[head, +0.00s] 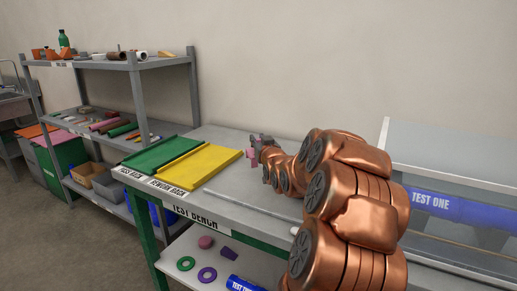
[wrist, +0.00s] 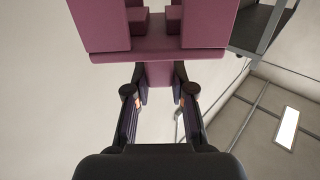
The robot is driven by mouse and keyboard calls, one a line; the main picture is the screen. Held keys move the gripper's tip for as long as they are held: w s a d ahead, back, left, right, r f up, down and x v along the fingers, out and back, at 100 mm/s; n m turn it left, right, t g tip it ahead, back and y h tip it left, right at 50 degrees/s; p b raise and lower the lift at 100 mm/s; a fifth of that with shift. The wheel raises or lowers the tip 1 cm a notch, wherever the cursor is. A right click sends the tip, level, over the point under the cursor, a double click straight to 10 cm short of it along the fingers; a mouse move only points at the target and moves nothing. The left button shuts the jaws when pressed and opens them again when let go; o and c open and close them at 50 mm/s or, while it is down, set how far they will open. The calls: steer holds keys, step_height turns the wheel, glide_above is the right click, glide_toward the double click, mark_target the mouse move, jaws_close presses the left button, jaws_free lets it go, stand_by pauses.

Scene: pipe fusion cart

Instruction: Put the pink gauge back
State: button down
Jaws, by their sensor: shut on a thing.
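The pink gauge (wrist: 160,48) fills the top of the wrist view. It is a blocky piece with a crossbar, blocks and a narrow stem. My gripper (wrist: 159,88) is shut on the stem, one finger on each side. In the head view the gauge (head: 253,158) is a small pink patch at the end of my arm, and my gripper (head: 262,146) is partly hidden. They appear above the test bench (head: 262,185), just right of the yellow tray; the exact height cannot be told.
A green tray (head: 157,153) and a yellow tray (head: 207,163) lie on the bench, left of my arm. A thin grey rod (head: 250,203) lies in front. A shelf rack (head: 130,65) with several parts stands left.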

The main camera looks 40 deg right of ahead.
step_height(320, 180, down, 3)
stand_by(0.3)
steer(key=shift+f, duration=0.4)
steer(key=shift+f+b, duration=0.1)
steer(key=shift+b, duration=0.2)
